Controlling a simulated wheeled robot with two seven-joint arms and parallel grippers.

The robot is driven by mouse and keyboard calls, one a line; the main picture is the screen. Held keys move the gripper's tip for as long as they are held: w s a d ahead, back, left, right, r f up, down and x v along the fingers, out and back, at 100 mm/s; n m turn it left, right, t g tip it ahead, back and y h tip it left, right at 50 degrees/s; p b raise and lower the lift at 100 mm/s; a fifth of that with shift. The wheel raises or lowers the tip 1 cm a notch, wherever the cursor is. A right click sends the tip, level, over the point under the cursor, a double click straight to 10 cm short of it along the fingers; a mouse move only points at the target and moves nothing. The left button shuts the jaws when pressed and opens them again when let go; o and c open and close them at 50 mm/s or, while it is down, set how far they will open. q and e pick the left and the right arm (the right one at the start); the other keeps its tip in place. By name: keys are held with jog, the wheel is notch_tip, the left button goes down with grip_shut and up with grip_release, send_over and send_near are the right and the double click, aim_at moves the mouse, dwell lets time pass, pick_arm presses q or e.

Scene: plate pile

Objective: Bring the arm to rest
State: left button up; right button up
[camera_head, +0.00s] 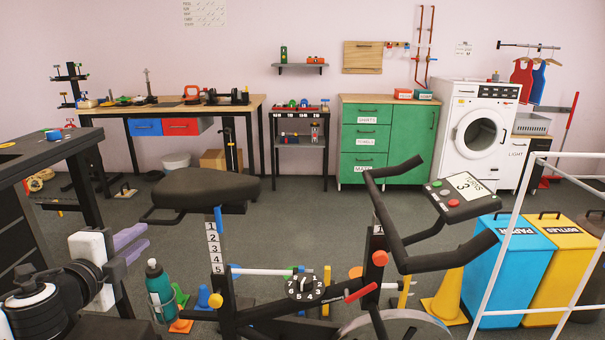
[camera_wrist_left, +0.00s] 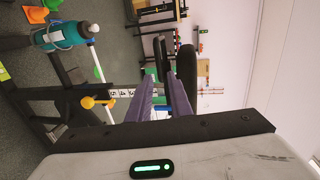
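My left gripper (camera_head: 140,241) is at the lower left of the head view, with two lavender fingers pointing right toward the exercise bike. In the left wrist view my left gripper (camera_wrist_left: 162,88) shows its fingers apart, with a visible gap and nothing held between them. The bike's black seat (camera_head: 205,188) is to the right of and above the fingers in the head view. A teal bottle (camera_head: 160,291) is below and to the right of the fingers; it also shows in the left wrist view (camera_wrist_left: 66,35). My right gripper is not in view.
A dark bench (camera_head: 40,147) stands at the left. The exercise bike's handlebar (camera_head: 397,218) and a white rail (camera_head: 507,250) take up the right foreground. The grey floor behind the bike is mostly clear.

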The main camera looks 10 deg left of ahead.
pick_arm(q)
jog(key=s+d+f+n+g+h+p, duration=0.1)
jog(key=s+d+f+n, duration=0.2)
jog(key=f, duration=0.4)
jog(key=s+d+f+n+g+h, duration=0.1)
jog(key=s+d+f+g, duration=0.15)
jog(key=d+f, duration=0.35)
jog(key=s+d+f+n+h+p, duration=0.1)
jog(key=s+d+f, duration=0.2)
jog(key=f, duration=0.4)
jog(key=s+d+f+n+g+h+p, duration=0.2)
jog(key=s+d+f+n+g, duration=0.1)
jog(key=s+d+f+n, duration=0.6)
jog(key=s+d+f, duration=0.3)
jog(key=s+d, duration=0.3)
jog(key=s, duration=0.2)
jog(key=shift+s+d, duration=0.15)
jog(key=shift+s, duration=0.1)
jog(key=shift+r, duration=0.1)
